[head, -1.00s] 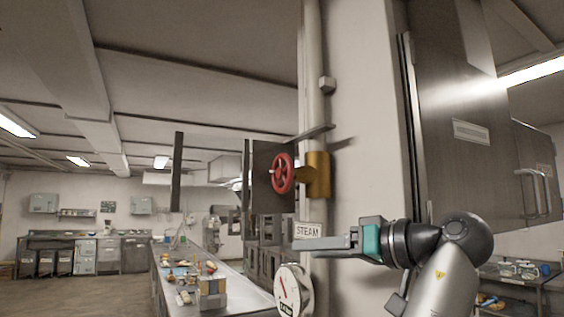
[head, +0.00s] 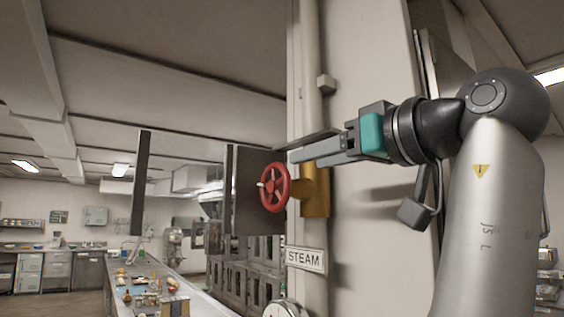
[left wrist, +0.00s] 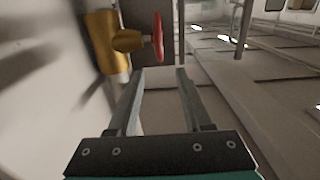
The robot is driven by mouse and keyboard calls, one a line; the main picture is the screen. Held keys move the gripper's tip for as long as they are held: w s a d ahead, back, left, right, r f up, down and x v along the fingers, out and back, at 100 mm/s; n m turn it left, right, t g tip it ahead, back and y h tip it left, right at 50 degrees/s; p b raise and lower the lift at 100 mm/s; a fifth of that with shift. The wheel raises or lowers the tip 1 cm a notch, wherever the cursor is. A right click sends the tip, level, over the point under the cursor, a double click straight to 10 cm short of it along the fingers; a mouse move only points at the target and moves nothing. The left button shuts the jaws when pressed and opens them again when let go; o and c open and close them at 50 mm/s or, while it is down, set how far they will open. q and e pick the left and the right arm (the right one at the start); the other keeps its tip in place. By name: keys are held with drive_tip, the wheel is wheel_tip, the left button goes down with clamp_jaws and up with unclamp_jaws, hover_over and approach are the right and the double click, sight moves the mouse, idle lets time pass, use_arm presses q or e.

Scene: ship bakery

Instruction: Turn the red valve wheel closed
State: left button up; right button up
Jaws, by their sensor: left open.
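The red valve wheel (head: 275,188) is mounted on a brass-coloured valve body (head: 316,192) on the wall pipe. My left gripper (head: 305,158) is open and empty, slightly above and to the right of the wheel in the head view. Its fingers pass in front of the top of the valve body there. In the left wrist view the wheel (left wrist: 158,37) shows nearly edge-on, beyond the two fingertips (left wrist: 160,74), with the valve body (left wrist: 107,42) to its left. The fingers look apart from the wheel. My right gripper is out of view.
A STEAM sign (head: 305,259) and a partly cut-off gauge (head: 282,309) are below the valve. A dark panel (head: 255,190) stands behind the wheel. A long counter (head: 196,300) with food items runs at lower left.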

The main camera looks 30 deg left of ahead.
sight(284, 166)
use_arm(q)
drive_tip(key=p+x, duration=0.2)
drive_tip(key=x, duration=0.5)
drive_tip(key=shift+w+a, duration=0.1)
drive_tip(key=shift+a, duration=0.1)
drive_tip(key=shift+w+a, duration=0.25)
drive_tip(key=shift+a, duration=0.35)
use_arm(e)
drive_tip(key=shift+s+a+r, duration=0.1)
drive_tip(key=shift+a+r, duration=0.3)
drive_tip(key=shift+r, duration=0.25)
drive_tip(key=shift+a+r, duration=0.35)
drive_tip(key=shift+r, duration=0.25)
use_arm(q)
clamp_jaws()
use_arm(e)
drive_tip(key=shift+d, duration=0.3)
